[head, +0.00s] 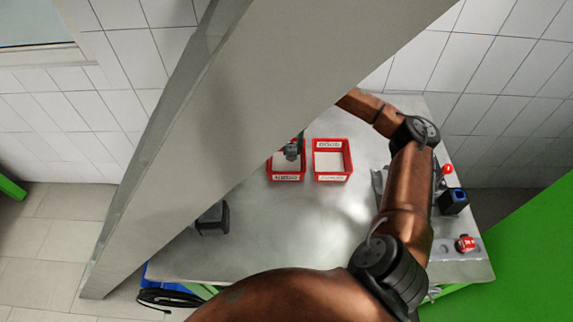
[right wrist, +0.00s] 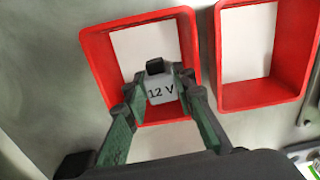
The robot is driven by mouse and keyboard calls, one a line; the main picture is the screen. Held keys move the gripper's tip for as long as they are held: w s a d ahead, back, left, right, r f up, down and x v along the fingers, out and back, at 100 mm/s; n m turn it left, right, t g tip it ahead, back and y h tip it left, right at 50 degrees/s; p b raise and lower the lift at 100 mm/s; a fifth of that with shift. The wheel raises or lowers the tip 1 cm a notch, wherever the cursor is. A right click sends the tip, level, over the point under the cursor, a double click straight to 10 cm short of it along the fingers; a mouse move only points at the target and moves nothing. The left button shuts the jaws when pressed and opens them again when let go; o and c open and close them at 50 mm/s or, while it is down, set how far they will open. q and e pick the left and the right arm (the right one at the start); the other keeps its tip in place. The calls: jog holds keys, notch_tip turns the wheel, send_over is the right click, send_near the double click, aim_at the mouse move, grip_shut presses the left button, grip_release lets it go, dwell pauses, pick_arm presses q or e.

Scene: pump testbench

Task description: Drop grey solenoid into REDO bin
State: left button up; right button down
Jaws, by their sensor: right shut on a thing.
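My right gripper (head: 291,151) is over the left red bin (head: 271,168). In the right wrist view, my right gripper (right wrist: 160,84) is shut on the grey solenoid (right wrist: 161,91), a small light-grey block marked "12 V". The solenoid is held between the fingertips, over the opening of the left bin (right wrist: 98,62). A second red bin (head: 349,163) stands just right of it and also shows in the wrist view (right wrist: 228,55). The bins' labels are too small to read surely. My left gripper does not show.
The bins stand on a grey metal table (head: 270,225). A dark block (head: 212,218) is at its left. A black and blue part (head: 454,201) and a red part (head: 465,243) are at the right. A large grey beam crosses the head view. The table's middle is clear.

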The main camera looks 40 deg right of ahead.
jog(key=c, duration=1.5)
grip_release()
jog(key=shift+c, duration=0.2)
notch_tip(320, 180, up, 12)
